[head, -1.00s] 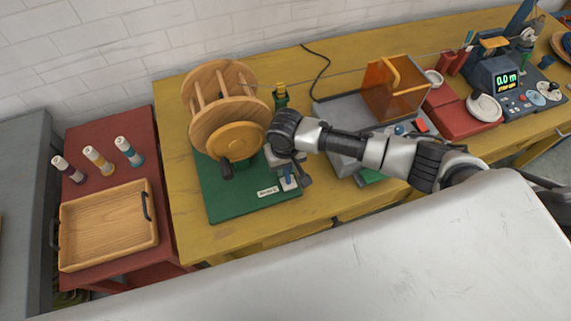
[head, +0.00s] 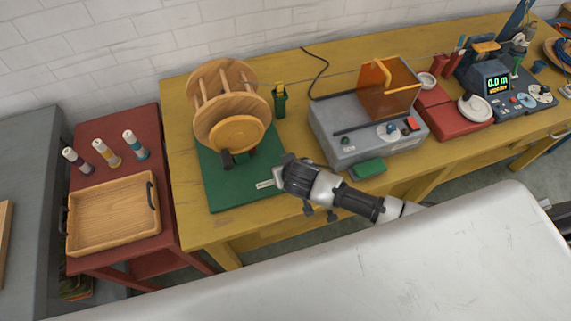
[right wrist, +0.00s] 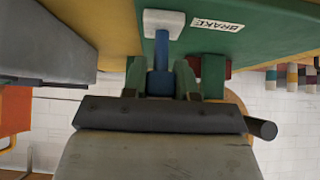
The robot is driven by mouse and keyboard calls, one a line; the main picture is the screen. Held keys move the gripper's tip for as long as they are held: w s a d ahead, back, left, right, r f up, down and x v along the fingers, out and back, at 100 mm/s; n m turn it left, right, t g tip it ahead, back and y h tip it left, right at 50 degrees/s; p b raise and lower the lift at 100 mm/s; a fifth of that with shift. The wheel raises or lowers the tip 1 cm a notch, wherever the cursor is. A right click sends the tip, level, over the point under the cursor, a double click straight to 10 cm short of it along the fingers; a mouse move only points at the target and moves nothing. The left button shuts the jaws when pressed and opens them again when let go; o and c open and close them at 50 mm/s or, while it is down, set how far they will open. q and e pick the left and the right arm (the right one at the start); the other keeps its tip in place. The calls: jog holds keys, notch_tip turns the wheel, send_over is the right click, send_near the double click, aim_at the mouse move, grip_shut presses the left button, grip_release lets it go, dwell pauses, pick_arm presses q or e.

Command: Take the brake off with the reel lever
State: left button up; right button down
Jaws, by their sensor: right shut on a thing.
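The wooden reel (head: 226,103) stands on a green board (head: 217,196) on the yellow bench. My right gripper (head: 281,170) is at the board's right front part, reached from the right. In the right wrist view, upside down, my right gripper (right wrist: 160,76) is shut on the blue grip of the reel lever (right wrist: 161,83). In the head view the gripper hides the lever. The label (head: 266,184) shows just left of the gripper. My left gripper is not in view.
A grey machine (head: 350,125) with an orange guard stands right of the board. A green pad (head: 368,168) lies at the bench edge. A wooden tray (head: 112,218) and several small spools sit on the red table (head: 165,190) at left.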

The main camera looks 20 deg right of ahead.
jog(key=shift+s+f+t+b, duration=0.15)
jog(key=shift+s+t+b, duration=0.15)
jog(key=shift+t, duration=0.2)
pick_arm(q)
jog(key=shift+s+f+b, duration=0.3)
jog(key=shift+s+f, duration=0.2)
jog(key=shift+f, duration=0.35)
pick_arm(e)
jog(key=shift+s+t, duration=0.1)
jog(key=shift+t, duration=0.3)
jog(key=c, duration=0.9)
grip_release()
pick_arm(q)
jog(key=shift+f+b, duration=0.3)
jog(key=shift+b, duration=0.05)
pick_arm(e)
jog(key=v, duration=1.1)
